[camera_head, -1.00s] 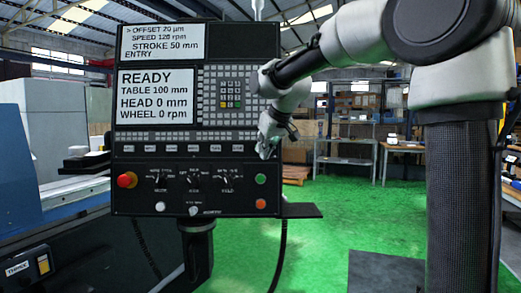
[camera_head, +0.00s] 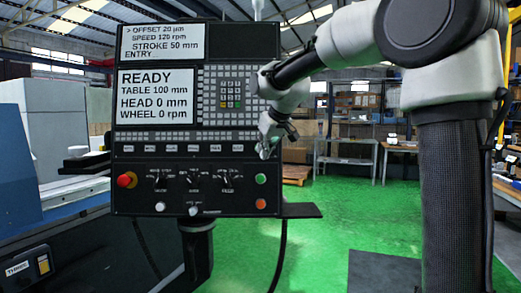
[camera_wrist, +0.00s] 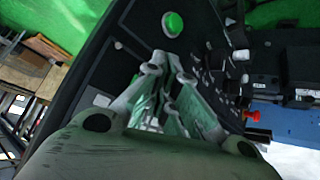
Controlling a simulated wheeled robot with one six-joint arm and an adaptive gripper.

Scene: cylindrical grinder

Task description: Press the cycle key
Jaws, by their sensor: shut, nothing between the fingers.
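The control panel (camera_head: 185,120) stands upright with a READY screen (camera_head: 155,96). A round green button (camera_head: 261,179) is at its lower right; no readable label shows which control is the cycle key. My gripper (camera_head: 265,153) is at the panel's right side, just above the green button. In the wrist view the green button (camera_wrist: 173,24) lies a little beyond the fingertips, apart from them as far as I can tell. My gripper (camera_wrist: 168,62) is shut and empty in that view.
An orange button (camera_head: 261,204) is below the green one. A red mushroom button (camera_head: 126,180) is at the panel's lower left, with knobs (camera_head: 192,178) between. A shelf (camera_head: 302,211) juts out at the lower right.

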